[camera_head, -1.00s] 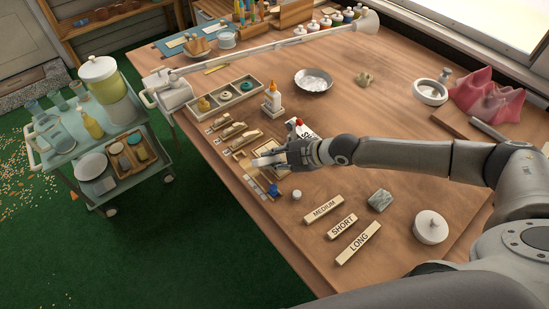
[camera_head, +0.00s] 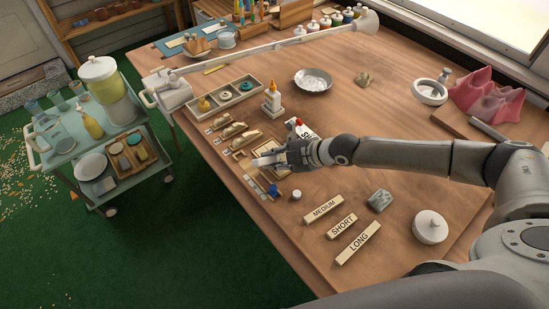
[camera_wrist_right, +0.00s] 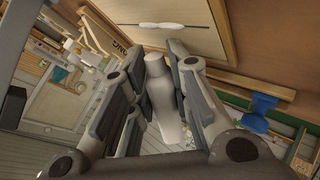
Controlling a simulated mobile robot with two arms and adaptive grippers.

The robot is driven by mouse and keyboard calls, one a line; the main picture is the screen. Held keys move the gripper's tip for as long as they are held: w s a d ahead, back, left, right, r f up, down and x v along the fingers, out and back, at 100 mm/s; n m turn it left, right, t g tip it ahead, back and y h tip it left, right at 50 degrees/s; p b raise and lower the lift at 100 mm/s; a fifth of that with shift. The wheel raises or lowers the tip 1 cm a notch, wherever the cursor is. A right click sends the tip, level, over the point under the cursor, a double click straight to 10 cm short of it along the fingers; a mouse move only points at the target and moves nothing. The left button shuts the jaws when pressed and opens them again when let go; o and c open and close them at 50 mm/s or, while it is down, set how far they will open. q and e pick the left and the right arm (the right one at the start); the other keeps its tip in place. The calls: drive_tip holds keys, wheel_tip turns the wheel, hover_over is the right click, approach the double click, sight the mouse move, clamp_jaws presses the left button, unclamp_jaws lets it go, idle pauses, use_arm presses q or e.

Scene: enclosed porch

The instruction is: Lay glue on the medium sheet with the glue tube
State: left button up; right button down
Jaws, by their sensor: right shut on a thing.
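My right gripper (camera_head: 280,157) is shut on a white tube (camera_head: 264,160) over the near left part of the table. In the right wrist view the tube (camera_wrist_right: 163,95) stands between the two fingers. Beyond its end lies a cream sheet (camera_wrist_right: 165,30) with a dark mark, inside a wooden frame. In the head view the gripper hides much of this sheet and frame (camera_head: 246,170). I cannot tell whether the tube's end touches the sheet. No size mark shows on it. My left gripper does not show.
A bottle with an orange cap (camera_head: 272,98) and a red-capped container (camera_head: 302,130) stand behind the gripper. MEDIUM (camera_head: 321,208), SHORT (camera_head: 341,226) and LONG (camera_head: 358,243) blocks lie to the right.

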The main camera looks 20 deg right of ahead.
drive_tip(key=shift+s+d+f, duration=0.2)
drive_tip(key=shift+s+f, duration=0.1)
drive_tip(key=shift+f, duration=0.25)
drive_tip(key=r, duration=0.1)
drive_tip(key=r+p, duration=0.1)
drive_tip(key=p, duration=0.1)
drive_tip(key=shift+w+r, duration=0.25)
drive_tip(key=shift+r, duration=0.15)
wheel_tip(320, 180, up, 6)
drive_tip(key=p, duration=0.4)
drive_tip(key=shift+a+f, duration=0.1)
drive_tip(key=shift+f, duration=0.1)
drive_tip(key=shift+w+f, duration=0.1)
drive_tip(key=shift+a, duration=0.15)
